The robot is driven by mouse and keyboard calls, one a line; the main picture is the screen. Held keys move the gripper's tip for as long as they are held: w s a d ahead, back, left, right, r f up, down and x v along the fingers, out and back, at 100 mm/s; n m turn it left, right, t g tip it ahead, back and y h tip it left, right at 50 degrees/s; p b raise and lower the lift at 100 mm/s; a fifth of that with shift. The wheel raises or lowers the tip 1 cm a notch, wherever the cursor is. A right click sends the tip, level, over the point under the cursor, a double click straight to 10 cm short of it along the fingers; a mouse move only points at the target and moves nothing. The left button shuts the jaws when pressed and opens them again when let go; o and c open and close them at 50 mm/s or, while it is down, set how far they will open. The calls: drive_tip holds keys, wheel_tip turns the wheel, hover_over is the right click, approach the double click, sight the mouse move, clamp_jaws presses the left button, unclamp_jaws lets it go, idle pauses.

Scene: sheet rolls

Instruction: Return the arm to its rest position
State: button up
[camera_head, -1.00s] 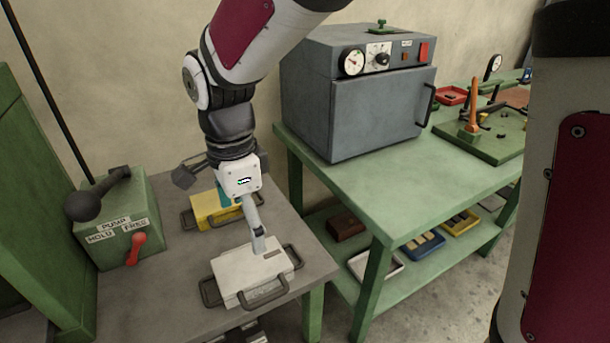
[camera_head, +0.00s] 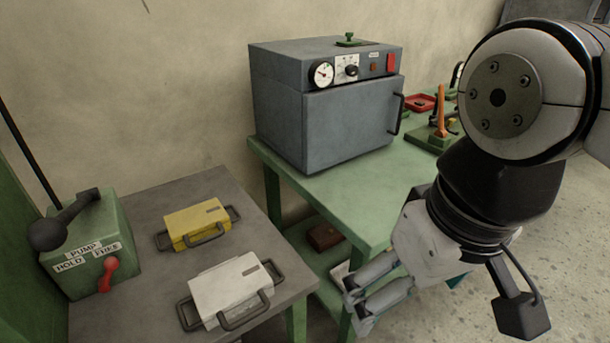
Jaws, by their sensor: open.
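My gripper (camera_head: 357,306) is at the lower right of the view, in front of the green bench. Its two fingers point left and are apart, with nothing seen between them. My arm comes in from the right edge and hides part of the green bench and its lower shelf. The gripper is clear of the grey table (camera_head: 150,290) and to the right of it.
A white case (camera_head: 228,285) and a yellow case (camera_head: 196,224), both with black handles, lie on the grey table. A green pump box (camera_head: 90,245) with a red lever stands at left. A grey oven (camera_head: 345,115) stands on the green bench (camera_head: 340,195). A red tray (camera_head: 421,103) is farther back.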

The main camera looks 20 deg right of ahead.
wheel_tip(320, 180, up, 12)
drive_tip(key=t+p, duration=0.2)
drive_tip(key=p, duration=0.8)
drive_tip(key=shift+d+p, duration=0.25)
drive_tip(key=shift+p, duration=0.05)
